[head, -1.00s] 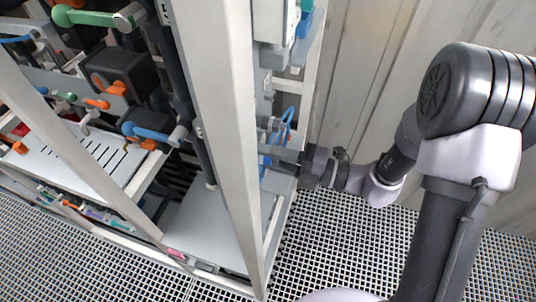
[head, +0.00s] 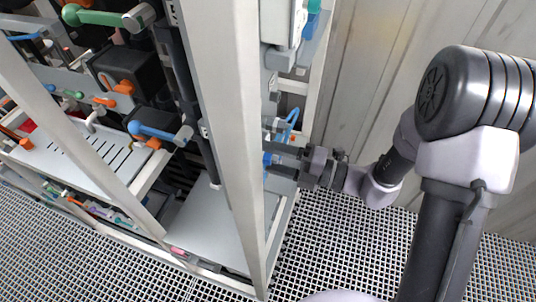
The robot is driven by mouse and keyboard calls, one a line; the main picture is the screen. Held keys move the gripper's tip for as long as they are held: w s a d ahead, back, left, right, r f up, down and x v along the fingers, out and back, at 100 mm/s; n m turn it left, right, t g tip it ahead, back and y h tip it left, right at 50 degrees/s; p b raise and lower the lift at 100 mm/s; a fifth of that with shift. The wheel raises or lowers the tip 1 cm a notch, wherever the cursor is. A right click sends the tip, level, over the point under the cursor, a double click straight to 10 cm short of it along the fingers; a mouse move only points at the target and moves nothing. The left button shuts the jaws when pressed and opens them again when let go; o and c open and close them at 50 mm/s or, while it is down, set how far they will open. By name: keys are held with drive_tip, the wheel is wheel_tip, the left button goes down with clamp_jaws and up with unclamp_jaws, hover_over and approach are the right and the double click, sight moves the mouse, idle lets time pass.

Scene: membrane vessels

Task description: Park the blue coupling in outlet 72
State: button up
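My gripper (head: 274,161) reaches in from the right, at the right side of the white rack. Its two dark fingers are spread apart, one above the other, with a visible gap between them. A small blue part, which looks like the blue coupling (head: 267,159), shows at the fingertips, partly hidden by the rack's white post. I cannot tell whether the fingers touch it. The outlet number 72 cannot be read, and the outlet is not clearly seen.
The rack's white upright post (head: 232,130) stands just left of my gripper. A grey-white box (head: 281,25) hangs above it. Inside the rack are pipes with green (head: 95,17), orange and blue handles. A panelled wall (head: 365,75) is behind; the grating floor (head: 330,235) is clear.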

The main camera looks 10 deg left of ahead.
drive_tip(key=s+d+b, duration=0.1)
drive_tip(key=d+b, duration=0.2)
drive_tip(key=d, duration=1.4)
drive_tip(key=shift+s+d, duration=0.2)
drive_tip(key=s+a+f+n+g+h+b, duration=0.2)
drive_tip(key=s+f+n+h+b, duration=0.25)
drive_tip(key=f+n+b, duration=0.35)
drive_tip(key=s+a+f+n+g+h+b, duration=0.1)
drive_tip(key=s+f+n+g+h+b, duration=0.15)
drive_tip(key=s+f+n+b, duration=0.45)
drive_tip(key=d+f+n+t+h+b, duration=0.3)
drive_tip(key=f+n+b, duration=0.4)
drive_tip(key=b, duration=0.4)
drive_tip(key=d+f+n+t+h+b, duration=0.3)
drive_tip(key=f+n+t+h+b, duration=0.3)
drive_tip(key=f+n+b, duration=0.2)
drive_tip(key=n+b, duration=0.2)
drive_tip(key=b, duration=0.1)
drive_tip(key=shift+w+f, duration=0.15)
drive_tip(key=shift+w, duration=0.05)
